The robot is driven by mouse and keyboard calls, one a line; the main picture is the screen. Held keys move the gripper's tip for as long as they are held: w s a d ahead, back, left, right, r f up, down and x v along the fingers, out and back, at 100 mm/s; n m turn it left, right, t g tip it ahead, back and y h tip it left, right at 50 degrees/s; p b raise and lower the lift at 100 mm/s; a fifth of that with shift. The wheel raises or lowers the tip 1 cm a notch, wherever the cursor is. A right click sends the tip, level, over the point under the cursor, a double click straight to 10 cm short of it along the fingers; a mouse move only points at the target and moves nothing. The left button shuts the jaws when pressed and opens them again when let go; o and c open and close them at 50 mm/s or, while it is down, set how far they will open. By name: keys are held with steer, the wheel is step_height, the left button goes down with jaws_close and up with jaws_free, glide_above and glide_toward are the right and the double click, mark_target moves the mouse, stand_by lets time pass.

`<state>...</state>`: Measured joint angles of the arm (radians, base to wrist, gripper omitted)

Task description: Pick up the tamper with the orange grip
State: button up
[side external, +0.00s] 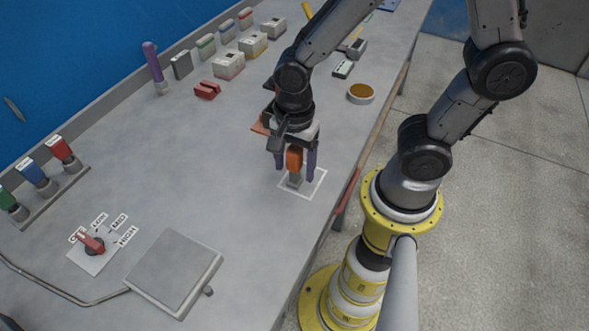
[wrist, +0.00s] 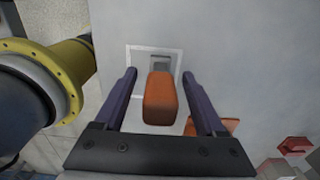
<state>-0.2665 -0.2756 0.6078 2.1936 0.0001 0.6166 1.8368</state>
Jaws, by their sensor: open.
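The tamper with the orange grip (side external: 294,158) stands on the bench inside a white outlined square (side external: 315,186). Its grey foot (side external: 294,181) shows below the grip. In the wrist view the orange grip (wrist: 160,98) lies between the two purple fingers of my gripper (wrist: 160,88). My gripper (side external: 295,165) is open, pointing down around the grip, with a visible gap on each side in the wrist view. Part of the tamper's foot is hidden under the grip there.
A flat grey plate (side external: 174,272) and a red-handled dial (side external: 92,243) are at the front left. A purple-handled tool (side external: 153,66), a red block (side external: 207,90) and a round tin (side external: 361,93) stand farther back.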

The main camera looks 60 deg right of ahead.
steer(key=shift+f, duration=0.45)
jaws_close()
steer(key=shift+r, duration=0.2)
